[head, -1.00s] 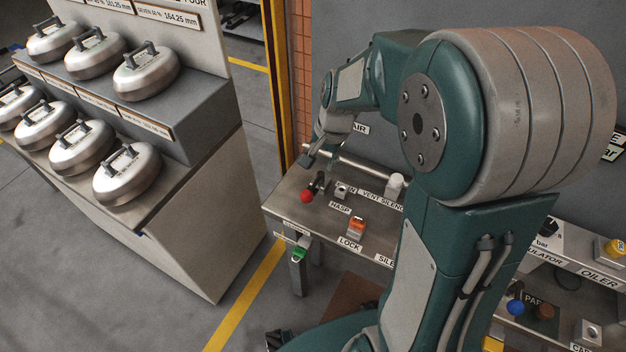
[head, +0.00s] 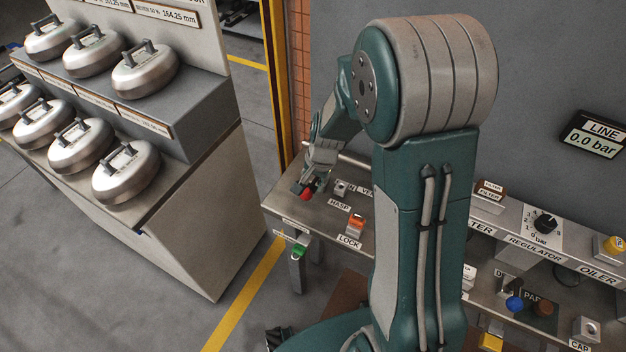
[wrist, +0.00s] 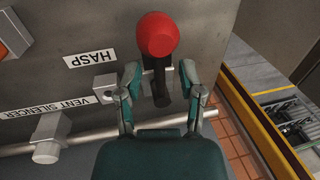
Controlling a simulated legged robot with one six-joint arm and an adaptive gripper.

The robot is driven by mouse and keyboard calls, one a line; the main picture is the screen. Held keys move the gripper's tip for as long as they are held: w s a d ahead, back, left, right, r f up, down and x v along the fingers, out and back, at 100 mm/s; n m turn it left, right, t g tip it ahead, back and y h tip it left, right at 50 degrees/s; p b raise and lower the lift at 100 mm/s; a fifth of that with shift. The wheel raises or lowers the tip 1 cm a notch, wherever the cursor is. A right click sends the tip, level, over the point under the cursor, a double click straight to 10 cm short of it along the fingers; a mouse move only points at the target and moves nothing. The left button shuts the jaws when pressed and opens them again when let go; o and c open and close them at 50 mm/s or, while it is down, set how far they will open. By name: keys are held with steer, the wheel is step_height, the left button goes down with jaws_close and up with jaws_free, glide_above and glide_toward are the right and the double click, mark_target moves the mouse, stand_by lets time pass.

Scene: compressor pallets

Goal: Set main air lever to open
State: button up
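The main air lever has a red ball knob (head: 306,194) on a dark shaft. It stands at the left end of the metal bench panel (head: 285,205). In the wrist view the red knob (wrist: 158,37) is near the top centre. My gripper (wrist: 160,76) is open, with one finger on each side of the dark shaft. Gaps show between the shaft and both fingers. In the head view my gripper (head: 311,184) is right at the lever and partly hides its shaft.
A HASP block (wrist: 104,84) sits close beside my gripper's left finger. A vent silencer fitting (wrist: 47,140) and a rail (wrist: 92,137) lie nearby. An orange lock block (head: 355,223) is on the panel. A LINE display (head: 596,136) reads 0.0 bar.

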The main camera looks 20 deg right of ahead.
jaws_close()
steer(key=shift+d, duration=0.1)
steer(key=n, duration=0.2)
steer(key=d+n, duration=0.1)
steer(key=n, duration=0.1)
steer(key=shift+s+d+g, duration=0.1)
steer(key=shift+s+g, duration=0.2)
steer(key=shift+s, duration=0.05)
steer(key=n, duration=0.1)
steer(key=d+n, duration=0.1)
steer(key=shift+s+n+g+y, duration=0.15)
steer(key=shift+n+g+y, duration=0.15)
steer(key=d+n, duration=0.1)
steer(key=n, duration=0.1)
steer(key=d+n+g, duration=0.1)
steer(key=n, duration=0.2)
steer(key=shift+d, duration=0.1)
steer(key=n, duration=0.2)
steer(key=w+d+n, duration=0.1)
steer(key=n, duration=0.3)
steer(key=shift+w+d+g, duration=0.25)
steer(key=shift+d+g, duration=0.1)
steer(key=shift+g, duration=0.05)
steer(key=shift+w, duration=0.1)
